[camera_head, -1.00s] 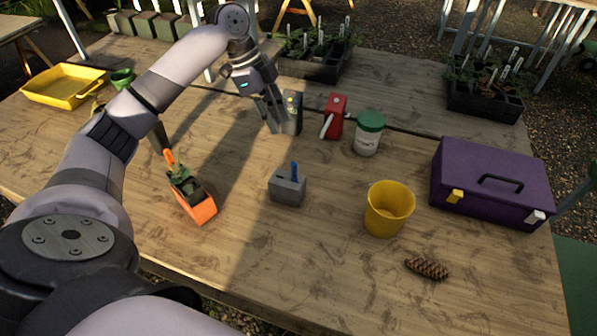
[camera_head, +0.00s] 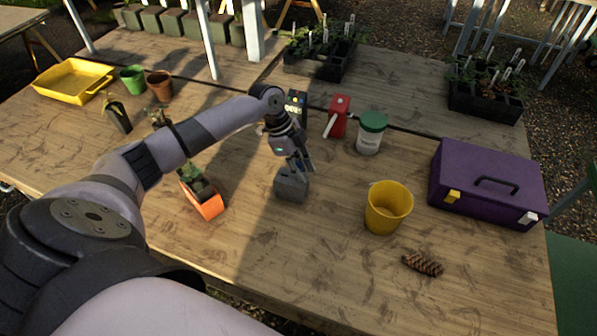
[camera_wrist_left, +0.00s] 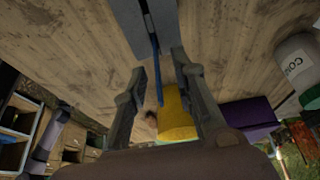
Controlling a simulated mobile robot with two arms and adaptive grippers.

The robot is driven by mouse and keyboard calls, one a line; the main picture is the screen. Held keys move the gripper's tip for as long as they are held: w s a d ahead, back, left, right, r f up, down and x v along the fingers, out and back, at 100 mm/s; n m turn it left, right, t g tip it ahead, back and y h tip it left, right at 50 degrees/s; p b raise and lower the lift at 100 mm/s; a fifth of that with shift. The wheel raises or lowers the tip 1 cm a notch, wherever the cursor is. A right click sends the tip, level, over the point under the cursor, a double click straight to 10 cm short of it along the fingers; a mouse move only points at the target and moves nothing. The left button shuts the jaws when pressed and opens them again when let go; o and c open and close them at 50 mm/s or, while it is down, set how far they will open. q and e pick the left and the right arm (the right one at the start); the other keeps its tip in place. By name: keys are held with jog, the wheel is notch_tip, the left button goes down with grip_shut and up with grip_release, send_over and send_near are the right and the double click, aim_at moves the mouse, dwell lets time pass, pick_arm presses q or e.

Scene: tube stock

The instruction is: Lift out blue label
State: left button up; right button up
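The grey block (camera_head: 291,187) stands on the wooden table, below my left gripper (camera_head: 304,171). The blue label (camera_wrist_left: 153,48) rises from the block (camera_wrist_left: 132,22) in the left wrist view, thin and upright in its slot. My left gripper also shows there (camera_wrist_left: 160,62), its two fingers apart with the label between them; I see a gap on each side. In the head view the gripper hides the label. My right gripper is not in view.
A yellow bucket (camera_head: 388,208) stands right of the block, with a purple toolbox (camera_head: 488,186) farther right. An orange planter (camera_head: 205,203) is to the left. Behind are a red object (camera_head: 338,117) and a green-lidded jar (camera_head: 371,133).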

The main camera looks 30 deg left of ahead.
pick_arm(q)
jog(key=shift+w+d+f, duration=0.1)
jog(key=shift+d+f, duration=0.1)
jog(key=shift+f, duration=0.35)
grip_shut()
